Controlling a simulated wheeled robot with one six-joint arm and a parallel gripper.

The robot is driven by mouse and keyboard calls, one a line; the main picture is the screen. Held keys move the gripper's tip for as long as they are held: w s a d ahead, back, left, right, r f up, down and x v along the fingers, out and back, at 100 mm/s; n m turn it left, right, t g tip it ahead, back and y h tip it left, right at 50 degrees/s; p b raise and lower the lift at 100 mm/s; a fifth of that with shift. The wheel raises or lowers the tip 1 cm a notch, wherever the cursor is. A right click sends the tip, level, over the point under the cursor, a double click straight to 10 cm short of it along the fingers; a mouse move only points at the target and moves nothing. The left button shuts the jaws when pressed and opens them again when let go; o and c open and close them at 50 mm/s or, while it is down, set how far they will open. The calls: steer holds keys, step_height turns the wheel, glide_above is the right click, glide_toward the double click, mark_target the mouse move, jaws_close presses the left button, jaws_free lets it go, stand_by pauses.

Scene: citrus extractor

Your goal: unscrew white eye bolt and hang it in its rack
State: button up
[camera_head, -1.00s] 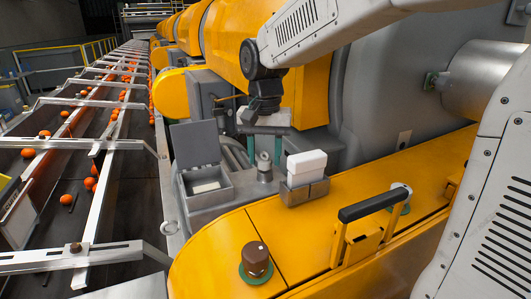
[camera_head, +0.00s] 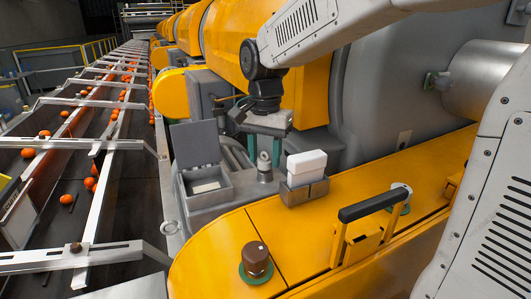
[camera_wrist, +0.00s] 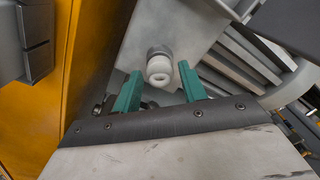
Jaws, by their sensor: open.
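The white eye bolt (camera_wrist: 159,70) shows in the wrist view as a pale rounded head with a hole, on a grey collar against a light grey plate. In the head view a small pale-topped post (camera_head: 264,166) on the grey ledge appears to be the same bolt. My gripper (camera_wrist: 161,82) is open, its two green fingers pointing toward the bolt, one on each side of it in the picture. Nothing is between the fingertips that I can see held. In the head view my gripper (camera_head: 256,152) hangs just behind the post. I cannot make out the rack.
An open grey box (camera_head: 208,185) stands left of the post. White blocks (camera_head: 306,166) sit in a grey holder (camera_head: 305,192) to its right. A black handle (camera_head: 372,205) and a brown knob (camera_head: 256,260) rise from the yellow deck (camera_head: 225,245). Oranges ride the conveyor at left.

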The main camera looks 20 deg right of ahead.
steer(key=shift+m, duration=0.8)
steer(key=shift+m, duration=0.8)
steer(key=shift+m, duration=0.9)
steer(key=shift+m, duration=0.9)
